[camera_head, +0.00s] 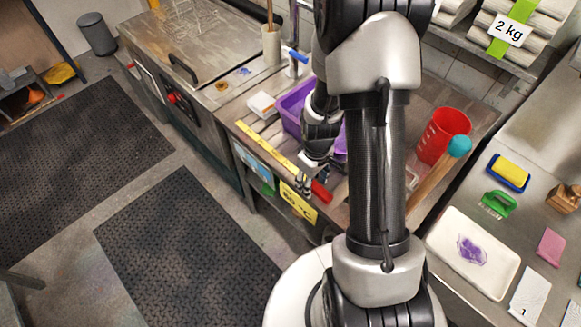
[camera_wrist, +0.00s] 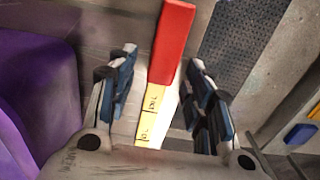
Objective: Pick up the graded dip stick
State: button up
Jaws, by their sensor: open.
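The graded dip stick (camera_head: 265,145) is a long flat yellow strip with dark marks and a red end. It lies along the front edge of the metal counter. My gripper (camera_head: 305,184) is at the stick near its red end. In the wrist view, the open fingers of my gripper (camera_wrist: 161,68) stand on either side of the dip stick (camera_wrist: 152,112), with a visible gap on both sides. The red end points away between the fingertips. I cannot tell how far above the stick the fingers are. My arm hides part of the counter in the head view.
A purple tub (camera_head: 293,108) stands just behind the stick and fills the left of the wrist view (camera_wrist: 35,95). A white box (camera_head: 262,104) lies beside it. A red bucket (camera_head: 441,137) and a blue-headed mallet-like tool (camera_head: 459,146) are to the right. Dark mats (camera_head: 185,240) cover the floor.

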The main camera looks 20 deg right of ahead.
jog(key=shift+c, duration=0.4)
grip_shut()
